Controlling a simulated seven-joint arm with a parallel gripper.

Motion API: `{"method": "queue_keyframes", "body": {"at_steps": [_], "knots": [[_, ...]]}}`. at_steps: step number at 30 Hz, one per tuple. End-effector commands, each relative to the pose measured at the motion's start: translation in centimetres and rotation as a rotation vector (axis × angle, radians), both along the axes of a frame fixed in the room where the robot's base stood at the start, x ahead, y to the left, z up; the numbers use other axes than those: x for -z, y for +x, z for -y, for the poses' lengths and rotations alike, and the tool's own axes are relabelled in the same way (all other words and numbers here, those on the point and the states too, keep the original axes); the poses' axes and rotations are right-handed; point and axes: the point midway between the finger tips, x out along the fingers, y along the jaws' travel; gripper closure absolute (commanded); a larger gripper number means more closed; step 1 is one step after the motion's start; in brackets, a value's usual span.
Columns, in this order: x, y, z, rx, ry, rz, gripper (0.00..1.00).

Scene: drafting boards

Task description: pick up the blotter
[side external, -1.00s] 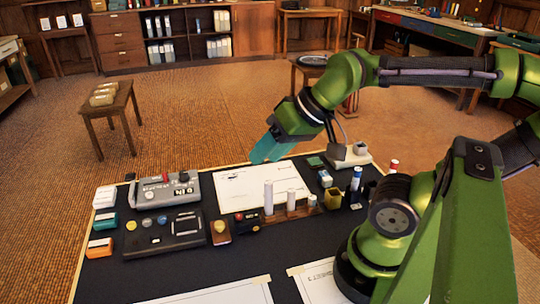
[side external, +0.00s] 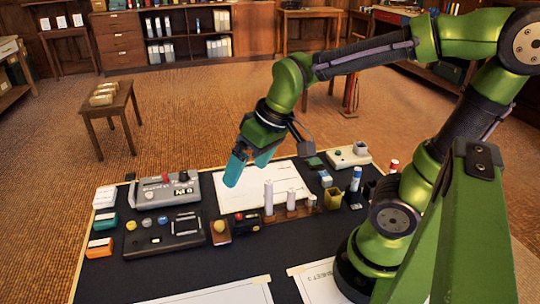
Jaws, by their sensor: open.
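A small brown block with a yellow knob (side external: 220,231) looks like the blotter, though I cannot be sure at this size. It stands on the dark table mat, left of a small black-and-red item and near the lower left corner of a white sheet. My gripper (side external: 248,172) has teal fingers, spread apart with nothing between them. It hangs above the white sheet, higher than the block and behind it in this view, and touches nothing that I can see.
A grey device (side external: 166,188) and a dark panel with knobs (side external: 163,233) stand to the left. A wooden rack with white cylinders (side external: 291,212) stands right of the block. Small cups and bottles crowd further right. The white sheet (side external: 285,180) is mostly bare.

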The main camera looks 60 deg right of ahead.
Motion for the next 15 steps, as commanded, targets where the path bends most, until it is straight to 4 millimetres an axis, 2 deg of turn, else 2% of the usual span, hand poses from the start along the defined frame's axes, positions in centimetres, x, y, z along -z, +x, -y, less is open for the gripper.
{"method": "queue_keyframes", "body": {"at_steps": [3, 7, 11, 15], "knots": [[2.2, 2.5, -0.5, -0.253, -0.090, -0.067, 0.00], [3.1, 4.3, -0.7, -0.503, -0.167, -0.069, 0.00], [2.7, 4.6, -0.7, -0.627, -0.208, -0.038, 0.00], [3.9, 4.8, -0.9, -0.662, -0.217, -0.037, 0.00]]}}
